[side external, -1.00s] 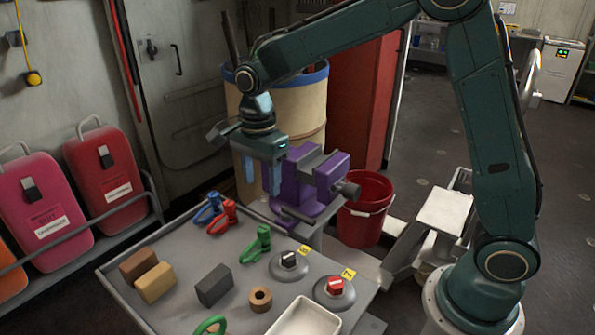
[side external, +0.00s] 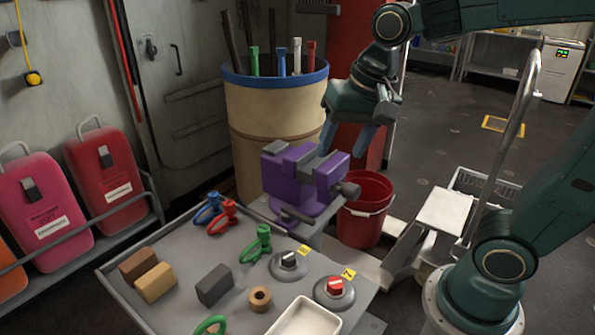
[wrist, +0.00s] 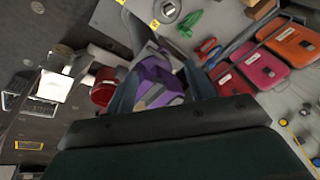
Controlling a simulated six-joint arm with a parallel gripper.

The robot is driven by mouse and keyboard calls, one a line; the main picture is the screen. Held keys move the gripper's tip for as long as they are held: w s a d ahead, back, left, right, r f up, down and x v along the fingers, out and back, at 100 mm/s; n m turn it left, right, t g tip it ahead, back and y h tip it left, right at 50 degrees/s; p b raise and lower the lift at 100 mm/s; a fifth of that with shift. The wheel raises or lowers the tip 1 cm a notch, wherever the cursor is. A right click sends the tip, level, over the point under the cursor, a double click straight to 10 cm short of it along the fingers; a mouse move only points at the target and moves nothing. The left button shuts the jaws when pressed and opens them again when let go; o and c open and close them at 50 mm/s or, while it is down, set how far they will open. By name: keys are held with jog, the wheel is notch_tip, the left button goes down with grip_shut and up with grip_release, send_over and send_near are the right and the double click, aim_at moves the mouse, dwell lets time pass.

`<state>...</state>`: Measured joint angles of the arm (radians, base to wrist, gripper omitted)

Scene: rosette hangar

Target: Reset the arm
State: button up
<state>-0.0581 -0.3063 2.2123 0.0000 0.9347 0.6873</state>
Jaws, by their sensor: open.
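My gripper (side external: 347,142) is open and empty in the side external view. It hangs in the air just behind and above the right part of the purple vise (side external: 300,180), apart from it as far as I can tell. In the wrist view the two fingers of my gripper (wrist: 160,92) stand spread, with the purple vise (wrist: 157,82) showing between them further off.
The grey table (side external: 190,290) holds blocks, clamps, a ring, two round knobs and a white tray (side external: 305,318). A tan barrel (side external: 275,125) with upright tools stands behind the vise. A red bucket (side external: 364,212) stands right of it.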

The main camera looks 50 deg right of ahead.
jog(key=s+d+n+t, duration=0.1)
jog(key=s+n+t, duration=0.1)
jog(key=s+n, duration=0.5)
jog(key=shift+s+d+f, duration=0.3)
jog(key=shift+s+f, duration=0.05)
jog(key=shift+s, duration=1.3)
